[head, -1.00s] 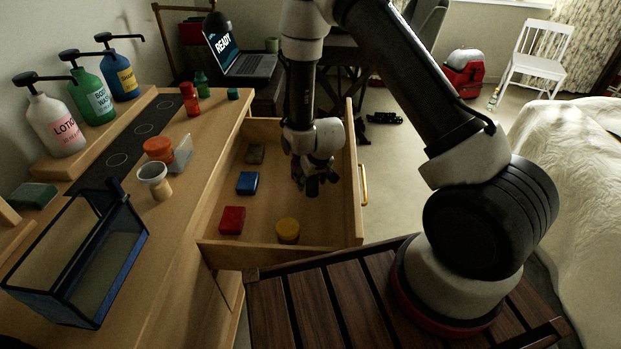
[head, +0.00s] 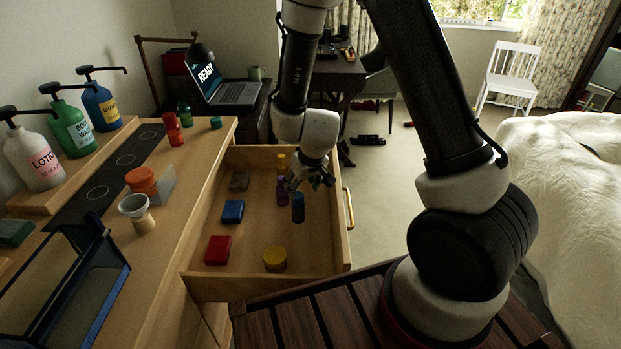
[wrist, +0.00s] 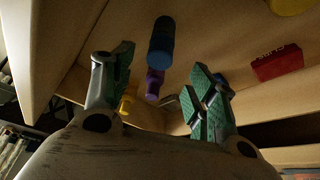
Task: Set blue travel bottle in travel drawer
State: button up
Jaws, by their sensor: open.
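The blue travel bottle (head: 298,207) stands upright in the open wooden travel drawer (head: 240,287), right of the middle, in front of a purple bottle (head: 282,190) and a yellow bottle (head: 282,163). My gripper (head: 311,182) is just above and behind the blue bottle, open and empty. In the wrist view the blue bottle (wrist: 161,42) shows between and beyond the spread green-padded fingers (wrist: 163,68), apart from them, with the purple bottle (wrist: 154,83) next to it.
The drawer also holds a red box (head: 218,249), a blue box (head: 232,211), a grey-brown box (head: 239,182) and a yellow round tin (head: 275,259). The counter at left carries pump bottles, an orange-lidded jar (head: 142,180) and a glass-sided case (head: 75,285).

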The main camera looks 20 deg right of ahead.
jog(key=s+d+r+y, duration=0.1)
jog(key=s+d+r, duration=0.15)
jog(key=r, duration=0.45)
jog(key=s+d+r, duration=0.2)
jog(key=s+r, duration=0.1)
jog(key=r, duration=0.4)
jog(key=s+d+r+y, duration=0.1)
jog(key=s+d+r, duration=0.1)
jog(key=r, duration=0.6)
jog(key=s+d+r+m+h, duration=0.1)
jog(key=s+d+r, duration=0.3)
jog(key=s, duration=0.4)
jog(key=s+d+r+m+h, duration=0.1)
jog(key=s+d+r, duration=0.3)
jog(key=s+d, duration=0.2)
jog(key=s, duration=0.2)
jog(key=shift+s+d+r+h, duration=0.2)
jog(key=shift+s+r+h, duration=0.15)
jog(key=shift+s+h, duration=0.05)
